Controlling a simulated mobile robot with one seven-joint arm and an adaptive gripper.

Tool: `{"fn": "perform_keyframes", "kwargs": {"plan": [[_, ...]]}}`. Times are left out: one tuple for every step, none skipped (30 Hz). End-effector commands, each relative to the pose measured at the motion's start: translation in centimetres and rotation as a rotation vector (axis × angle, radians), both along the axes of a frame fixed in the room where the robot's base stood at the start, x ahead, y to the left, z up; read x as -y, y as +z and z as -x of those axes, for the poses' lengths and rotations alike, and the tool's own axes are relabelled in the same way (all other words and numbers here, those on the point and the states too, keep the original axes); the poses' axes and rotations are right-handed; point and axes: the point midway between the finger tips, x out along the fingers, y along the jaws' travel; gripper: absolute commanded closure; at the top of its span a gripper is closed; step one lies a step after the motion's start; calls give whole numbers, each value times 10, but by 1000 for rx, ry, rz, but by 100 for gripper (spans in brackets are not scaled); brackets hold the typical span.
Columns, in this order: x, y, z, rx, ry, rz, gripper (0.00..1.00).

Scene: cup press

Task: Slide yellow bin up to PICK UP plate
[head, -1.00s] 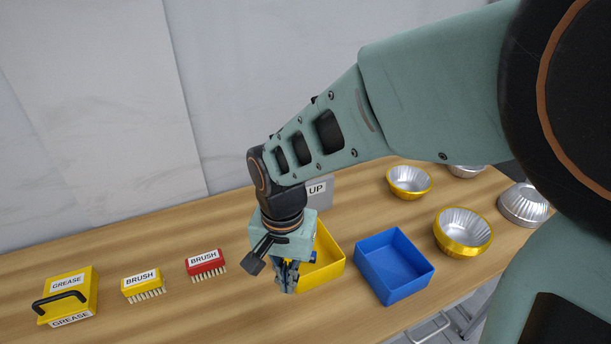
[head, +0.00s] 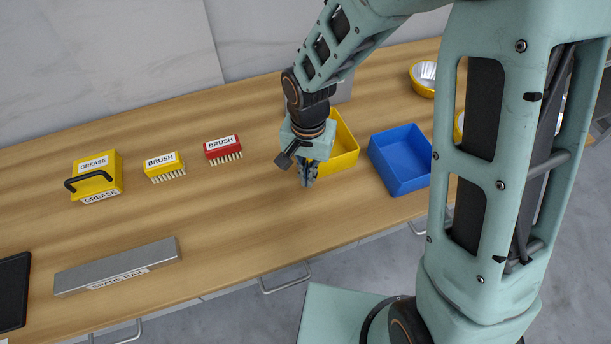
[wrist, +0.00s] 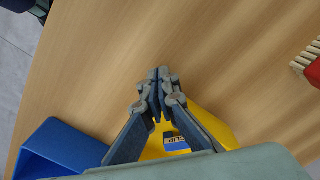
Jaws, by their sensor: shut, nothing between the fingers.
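The yellow bin (head: 346,157) stands on the wooden bench, partly hidden behind my wrist in the head view. A grey plate (head: 345,91) stands behind it, mostly hidden by my arm, and its lettering cannot be read now. My gripper (head: 309,184) points down at the near left side of the bin, with its fingers closed and empty. In the wrist view my gripper (wrist: 160,76) has its fingertips together over bare wood. The yellow bin (wrist: 212,124) lies behind the fingers there, partly covered; I cannot tell whether they touch it.
A blue bin (head: 402,160) stands close to the right of the yellow bin. A red brush (head: 222,149), a yellow brush (head: 164,167) and a grease box (head: 97,177) lie left. A grey bar (head: 118,267) lies at front left. Bare wood lies between.

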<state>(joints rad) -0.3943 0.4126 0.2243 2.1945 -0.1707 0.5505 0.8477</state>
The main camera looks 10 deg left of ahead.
Motion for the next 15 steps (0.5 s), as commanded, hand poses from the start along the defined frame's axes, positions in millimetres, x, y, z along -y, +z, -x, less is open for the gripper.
{"fn": "perform_keyframes", "kwargs": {"plan": [[0,0,-1,0,0,0,100],[0,0,-1,0,0,0,100],[0,0,-1,0,1,0,100],[0,0,-1,0,1,0,100],[0,0,-1,0,1,0,100],[0,0,-1,0,1,0,100],[0,0,-1,0,1,0,100],[0,0,-1,0,1,0,100],[0,0,-1,0,0,0,100],[0,0,-2,1,0,0,100],[0,0,-4,1,0,0,100],[0,-1,-8,2,-1,-1,100],[1,-1,-12,2,-2,-1,100],[1,-1,-17,2,-3,-1,100],[2,-2,-26,2,-3,-1,100]]}}
